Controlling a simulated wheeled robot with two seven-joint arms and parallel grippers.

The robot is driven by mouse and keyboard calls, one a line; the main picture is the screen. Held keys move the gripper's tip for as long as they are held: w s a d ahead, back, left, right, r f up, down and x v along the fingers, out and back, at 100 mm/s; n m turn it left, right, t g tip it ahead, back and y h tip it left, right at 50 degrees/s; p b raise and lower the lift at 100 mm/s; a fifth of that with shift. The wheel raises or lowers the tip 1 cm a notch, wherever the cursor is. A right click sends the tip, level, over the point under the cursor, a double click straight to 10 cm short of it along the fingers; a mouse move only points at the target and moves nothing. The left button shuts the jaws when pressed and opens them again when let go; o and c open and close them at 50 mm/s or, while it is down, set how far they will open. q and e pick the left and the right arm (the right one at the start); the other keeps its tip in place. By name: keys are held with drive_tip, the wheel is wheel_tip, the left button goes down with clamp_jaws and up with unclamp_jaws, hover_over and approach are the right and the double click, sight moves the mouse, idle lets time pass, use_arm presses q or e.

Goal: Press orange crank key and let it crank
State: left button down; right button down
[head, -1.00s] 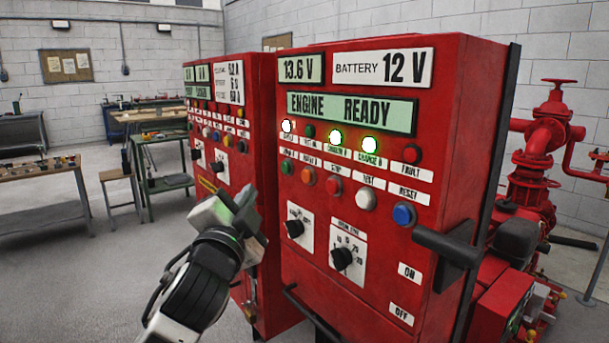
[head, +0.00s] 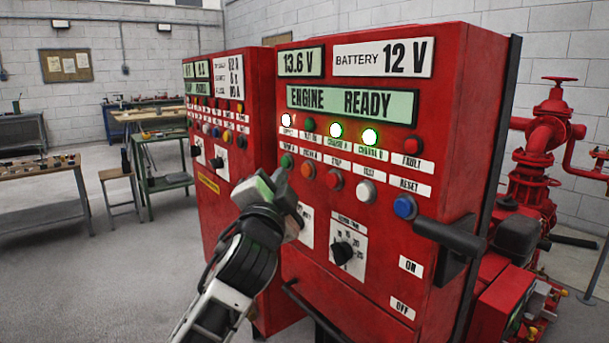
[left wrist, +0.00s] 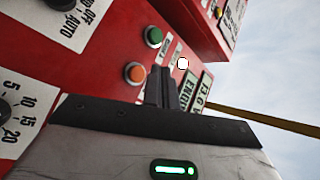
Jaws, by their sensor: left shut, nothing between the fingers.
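The orange crank key (head: 308,169) is a round button on the front of the red engine panel (head: 455,130), between a green button (head: 286,161) and a red one (head: 334,179). The orange key also shows in the left wrist view (left wrist: 135,73), below the green button. My left gripper (head: 279,178) is shut and empty, just left of and below the orange key. In the left wrist view its dark fingertips (left wrist: 160,84) are beside the key; I see no clear contact. The display (head: 352,104) reads ENGINE READY. My right gripper is not in view.
A second red panel (head: 235,90) stands close on the left. Rotary knobs (head: 342,252) sit below the buttons. A black handle (head: 449,236) sticks out at the panel's right. Red pump piping (head: 548,130) stands behind it. Workbenches are far left.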

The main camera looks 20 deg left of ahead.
sight(306, 170)
use_arm(q)
drive_tip(key=shift+w+d, duration=0.6)
drive_tip(key=shift+w, duration=0.35)
idle(0.7)
drive_tip(key=shift+w, duration=0.15)
idle(0.6)
drive_tip(key=shift+w+d, duration=0.2)
drive_tip(key=shift+w, duration=0.05)
drive_tip(key=shift+w+d, duration=0.2)
drive_tip(key=shift+w, duration=0.15)
idle(0.7)
drive_tip(key=shift+s, duration=0.15)
drive_tip(key=shift+s+a+p, duration=0.4)
drive_tip(key=shift+s, duration=0.2)
